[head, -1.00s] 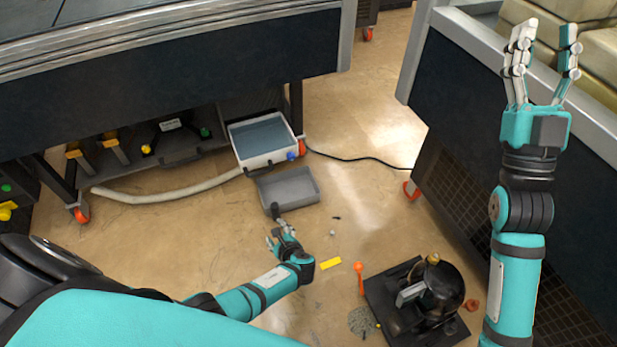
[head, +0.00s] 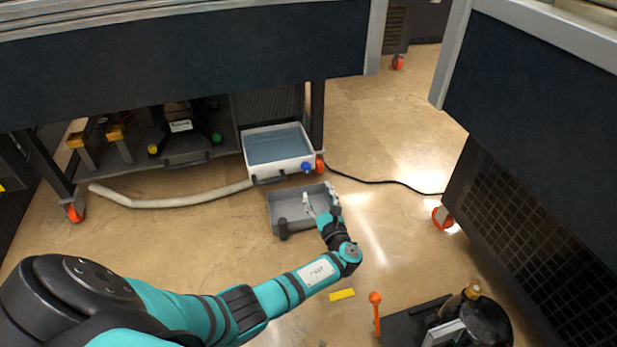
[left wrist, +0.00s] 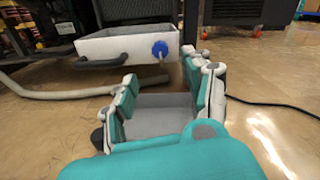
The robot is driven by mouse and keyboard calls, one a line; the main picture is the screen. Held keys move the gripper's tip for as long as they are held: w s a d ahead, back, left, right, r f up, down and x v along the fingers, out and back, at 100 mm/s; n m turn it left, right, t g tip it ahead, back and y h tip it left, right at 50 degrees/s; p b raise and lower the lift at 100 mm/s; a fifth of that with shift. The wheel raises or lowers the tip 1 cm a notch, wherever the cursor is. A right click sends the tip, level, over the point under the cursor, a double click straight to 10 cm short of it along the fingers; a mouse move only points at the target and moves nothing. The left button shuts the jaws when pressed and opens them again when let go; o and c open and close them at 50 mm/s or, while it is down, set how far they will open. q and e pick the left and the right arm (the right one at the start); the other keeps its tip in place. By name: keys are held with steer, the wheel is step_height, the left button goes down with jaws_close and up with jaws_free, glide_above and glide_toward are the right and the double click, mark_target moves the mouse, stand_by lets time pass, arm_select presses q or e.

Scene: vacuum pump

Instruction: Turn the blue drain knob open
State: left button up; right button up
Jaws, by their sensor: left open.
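The blue drain knob (head: 307,167) is on the front right corner of a white tank (head: 266,168) holding bluish liquid, under the bench. The knob (left wrist: 159,49) also shows in the left wrist view, ahead of the fingers and not touched by them. My left gripper (head: 320,198) is open and empty over the grey tray (head: 285,205) on the floor, a little short of the knob. In the left wrist view its fingers (left wrist: 165,95) stand apart on both sides of the tray (left wrist: 160,128). My right gripper is out of view.
A pale hose (head: 170,200) runs along the floor left of the tank. A black cable (head: 385,181) lies to its right. A yellow block (head: 342,294), an orange-topped rod (head: 376,310) and a dark pump (head: 480,318) are nearer. Floor right of the tray is clear.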

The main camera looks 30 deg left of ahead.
mark_target(307, 169)
arm_select(q)
steer(key=b+x, duration=0.1)
steer(key=x, duration=0.2)
steer(key=b+x, duration=0.2)
steer(key=x, duration=0.1)
steer(key=b+x, duration=0.2)
steer(key=x, duration=0.2)
steer(key=shift+f, duration=0.25)
steer(key=shift+w+a+r+b, duration=0.15)
steer(key=shift+w+a+b, duration=0.15)
steer(key=shift+w+a, duration=0.1)
jaws_close()
